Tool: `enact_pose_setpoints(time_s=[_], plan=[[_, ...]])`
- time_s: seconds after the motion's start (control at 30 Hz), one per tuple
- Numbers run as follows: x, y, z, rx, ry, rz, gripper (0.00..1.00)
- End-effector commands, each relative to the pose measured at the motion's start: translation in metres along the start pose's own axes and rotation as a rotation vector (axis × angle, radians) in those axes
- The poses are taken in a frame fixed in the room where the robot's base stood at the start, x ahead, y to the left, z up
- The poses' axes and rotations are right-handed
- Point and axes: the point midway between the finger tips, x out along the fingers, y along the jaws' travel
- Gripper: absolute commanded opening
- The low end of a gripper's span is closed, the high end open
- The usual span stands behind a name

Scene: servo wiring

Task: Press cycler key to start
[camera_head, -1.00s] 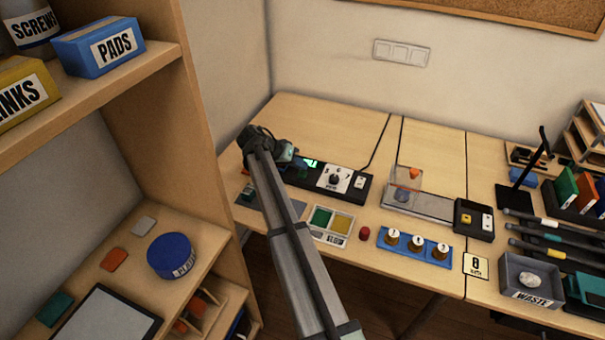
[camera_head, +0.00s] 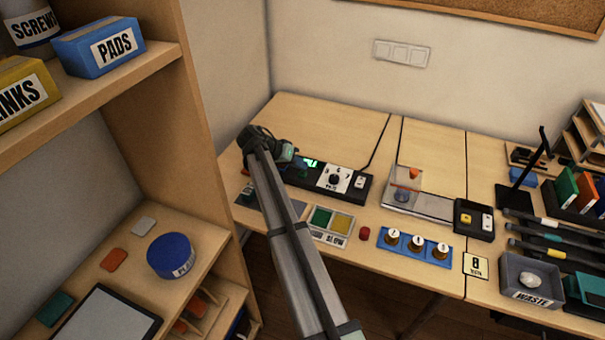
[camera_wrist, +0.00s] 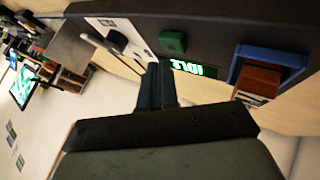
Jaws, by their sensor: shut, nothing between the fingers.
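The cycler (camera_head: 353,190) is a long dark unit on the left part of the bench, with a white dial panel and a lit green display (camera_head: 311,162). In the wrist view the display (camera_wrist: 200,69) appears to read IDLE, upside down. A green square key (camera_wrist: 173,42) sits on the cycler face beside it. My gripper (camera_wrist: 158,72) is shut and empty, its fingertips close to the key and display; I cannot tell whether they touch. In the head view my gripper (camera_head: 298,160) is over the cycler's left end and partly hides it.
A blue holder (camera_wrist: 282,62) with a brown block (camera_wrist: 258,82) is beside the display. In front of the cycler are a tray with green and yellow sections (camera_head: 331,236), a red knob (camera_head: 365,233) and a blue block with several round pieces (camera_head: 399,253). A wooden shelf (camera_head: 190,120) stands left.

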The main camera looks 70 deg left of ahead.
Motion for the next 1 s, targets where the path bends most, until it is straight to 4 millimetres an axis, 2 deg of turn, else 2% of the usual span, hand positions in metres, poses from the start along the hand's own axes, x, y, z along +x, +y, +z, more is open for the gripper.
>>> enact_pose_setpoints(time_s=[1.0], plan=[[0.0062, -0.0045, 0.0045, 0.000, 0.000, 0.000, 0.00]])
